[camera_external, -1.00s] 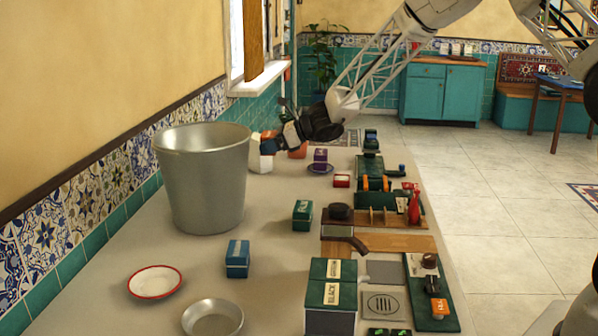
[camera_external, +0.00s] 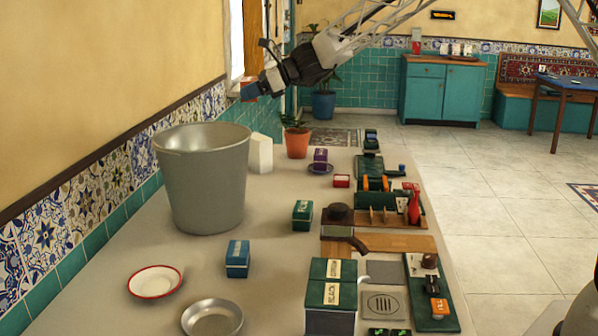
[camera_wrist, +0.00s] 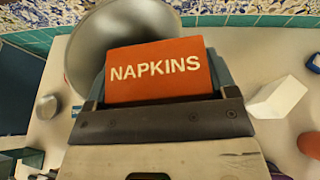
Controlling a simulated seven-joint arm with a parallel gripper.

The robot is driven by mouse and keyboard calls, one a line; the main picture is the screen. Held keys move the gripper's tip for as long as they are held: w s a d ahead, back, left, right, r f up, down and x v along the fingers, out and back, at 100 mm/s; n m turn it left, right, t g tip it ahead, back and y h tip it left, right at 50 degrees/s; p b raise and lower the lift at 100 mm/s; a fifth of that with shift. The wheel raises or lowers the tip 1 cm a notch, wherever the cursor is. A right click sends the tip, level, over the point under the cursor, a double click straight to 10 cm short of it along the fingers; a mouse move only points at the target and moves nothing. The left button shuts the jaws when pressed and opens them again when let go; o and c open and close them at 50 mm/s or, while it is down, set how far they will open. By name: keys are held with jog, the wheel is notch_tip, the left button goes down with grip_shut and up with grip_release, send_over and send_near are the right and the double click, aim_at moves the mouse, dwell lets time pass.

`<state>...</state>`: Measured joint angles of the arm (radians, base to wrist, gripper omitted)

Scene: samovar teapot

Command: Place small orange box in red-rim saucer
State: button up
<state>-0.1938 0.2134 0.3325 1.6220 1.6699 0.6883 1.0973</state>
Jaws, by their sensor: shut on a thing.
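An orange box labelled NAPKINS (camera_wrist: 160,72) is between the jaws of my gripper (camera_wrist: 160,85), which is shut on it. In the external view my gripper (camera_external: 254,92) holds the box (camera_external: 247,84) high above the far end of the counter, near the window and beyond the bucket; its fingers partly hide the box there. The red-rim saucer (camera_external: 155,281), white inside and empty, lies on the counter at the near left, far from my gripper. Another small orange box (camera_external: 439,307) stands on the dark green board at the near right.
A tall metal bucket (camera_external: 201,185) stands between my gripper and the saucer. A blue box (camera_external: 237,259) and a metal dish (camera_external: 212,319) stand near the saucer. A white block (camera_external: 260,154) and an orange plant pot (camera_external: 297,142) are at the far end.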

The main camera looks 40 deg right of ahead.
jog(key=s+a+n+g+y, duration=0.15)
jog(key=s+a, duration=0.35)
jog(key=a, duration=0.6)
jog(key=s+a+n+g+y, duration=0.1)
jog(key=s+a+n+g, duration=0.3)
jog(key=a, duration=0.6)
jog(key=n+g, duration=0.2)
jog(key=g, duration=0.1)
send_over(168, 289)
notch_tip(168, 289, down, 17)
jog(key=shift+f+t, duration=0.25)
jog(key=shift+f, duration=0.25)
jog(key=shift+f, duration=3.15)
jog(key=shift+f, duration=1.85)
jog(key=shift+f, duration=0.4)
